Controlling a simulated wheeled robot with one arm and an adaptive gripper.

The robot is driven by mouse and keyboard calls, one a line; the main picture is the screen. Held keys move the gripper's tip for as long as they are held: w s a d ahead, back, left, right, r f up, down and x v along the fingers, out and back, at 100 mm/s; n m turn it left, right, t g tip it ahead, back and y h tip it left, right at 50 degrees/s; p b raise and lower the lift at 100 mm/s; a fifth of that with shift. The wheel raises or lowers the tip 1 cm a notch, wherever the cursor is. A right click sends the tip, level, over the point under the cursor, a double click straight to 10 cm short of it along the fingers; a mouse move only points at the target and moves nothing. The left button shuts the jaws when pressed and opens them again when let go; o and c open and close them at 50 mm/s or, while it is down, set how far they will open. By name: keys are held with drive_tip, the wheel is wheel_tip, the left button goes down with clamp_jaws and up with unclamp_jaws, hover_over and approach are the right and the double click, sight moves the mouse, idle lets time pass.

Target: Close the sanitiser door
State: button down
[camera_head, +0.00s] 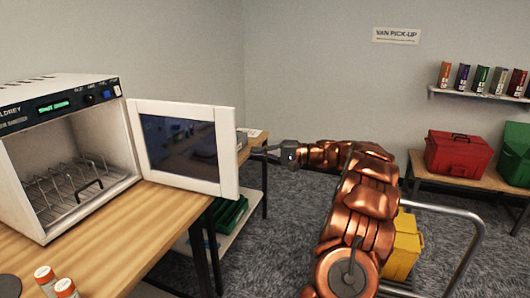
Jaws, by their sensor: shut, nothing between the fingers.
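The sanitiser (110,195) is a white box on the wooden table at the left, with a lit green display and an empty-looking wire rack (65,190) inside. Its door (225,150) has a white frame and a dark window. The door stands wide open, swung out to the right of the opening. My gripper (262,151) is shut, just right of the door's outer edge at about mid height. Its fingertips point left and are partly hard to make out by the door edge. I cannot tell whether they touch the door.
Orange-capped bottles (66,289) stand at the table's front left. The wooden table (160,225) runs under the door. A green crate (232,216) sits on a lower shelf. A metal rail (470,225) and yellow box (404,245) are at the right. A red box (458,155) stands on a bench.

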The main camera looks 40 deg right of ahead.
drive_tip(key=x, duration=0.5)
drive_tip(key=shift+w+a+p, duration=0.2)
drive_tip(key=shift+a+p, duration=0.05)
drive_tip(key=shift+p, duration=0.1)
drive_tip(key=shift+s+a+f, duration=0.1)
drive_tip(key=shift+a, duration=0.05)
